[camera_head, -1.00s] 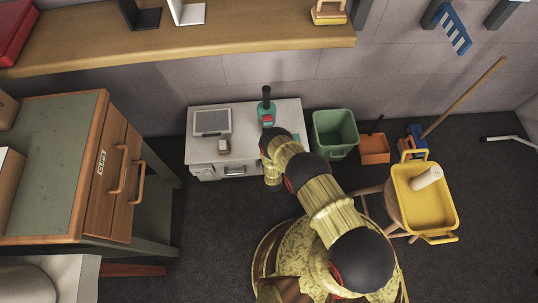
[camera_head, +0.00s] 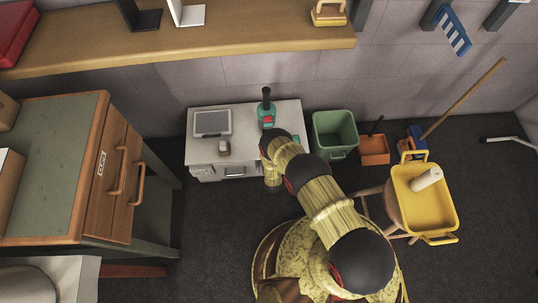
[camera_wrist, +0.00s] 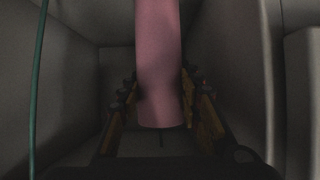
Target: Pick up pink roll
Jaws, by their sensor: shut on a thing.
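The pink roll (camera_wrist: 158,65) stands out in the middle of the wrist view, its upper end running out of the picture. My gripper (camera_wrist: 160,100) has its fingers on both sides of the roll's lower part and is shut on it. Pale grey walls surround the roll and the fingers, like the inside of a drawer or box. In the head view, my arm reaches down at the front of the white cabinet (camera_head: 205,160). My gripper and the pink roll are hidden there behind my arm.
On the cabinet are a grey-screened device (camera_head: 212,122), a teal tool with a black handle (camera_head: 267,112) and a small item (camera_head: 224,148).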

